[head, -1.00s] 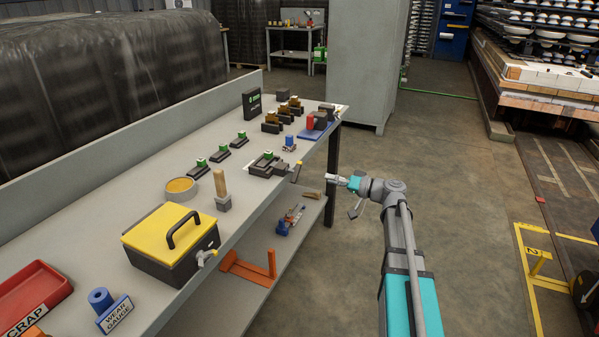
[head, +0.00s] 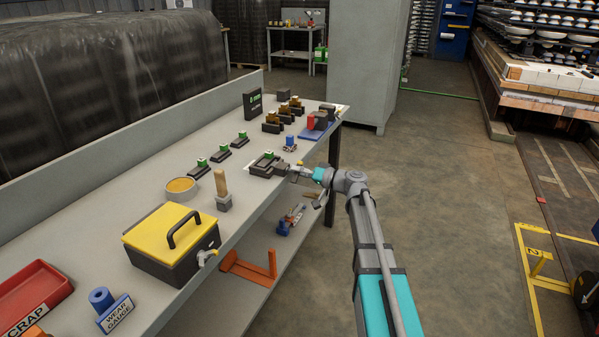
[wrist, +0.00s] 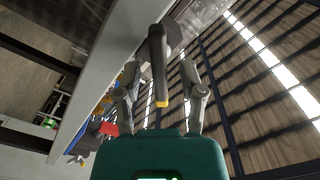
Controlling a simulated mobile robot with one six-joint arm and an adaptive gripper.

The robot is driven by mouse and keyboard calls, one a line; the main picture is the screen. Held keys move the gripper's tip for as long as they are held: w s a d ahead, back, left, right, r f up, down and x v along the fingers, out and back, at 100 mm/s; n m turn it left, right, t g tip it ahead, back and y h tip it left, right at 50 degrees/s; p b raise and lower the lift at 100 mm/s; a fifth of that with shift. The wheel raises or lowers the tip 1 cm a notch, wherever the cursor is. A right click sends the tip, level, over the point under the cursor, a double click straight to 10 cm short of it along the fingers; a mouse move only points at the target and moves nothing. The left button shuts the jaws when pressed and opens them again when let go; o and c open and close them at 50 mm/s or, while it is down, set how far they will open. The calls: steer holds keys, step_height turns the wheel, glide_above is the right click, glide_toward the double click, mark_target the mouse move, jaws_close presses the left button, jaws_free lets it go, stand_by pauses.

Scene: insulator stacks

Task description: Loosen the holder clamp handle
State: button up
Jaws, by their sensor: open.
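The dark holder clamp (head: 265,164) sits at the bench's right-hand edge. Its handle shows in the wrist view as a dark bar (wrist: 157,62) with a yellow end, attached near the bench edge. My gripper (head: 302,171) is at this edge beside the clamp and hides much of the handle in the head view. In the wrist view my gripper (wrist: 160,72) is open, with one finger on each side of the handle. The yellow end lies between the fingers, in front of the teal palm. I cannot tell whether either finger touches the handle.
Small green-topped blocks (head: 220,154) stand left of the clamp. A blue-and-white item (head: 290,144) stands just behind it. A yellow-lidded box (head: 172,238) and a round tin (head: 180,189) are nearer on the bench. A lower shelf (head: 250,255) holds tools.

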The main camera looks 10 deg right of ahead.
jaws_close()
stand_by(0.3)
steer(key=shift+n, duration=0.4)
steer(key=n, duration=0.4)
steer(key=shift+a+r, duration=0.1)
steer(key=n, duration=0.6)
steer(key=shift+s, duration=0.15)
stand_by(0.3)
jaws_free()
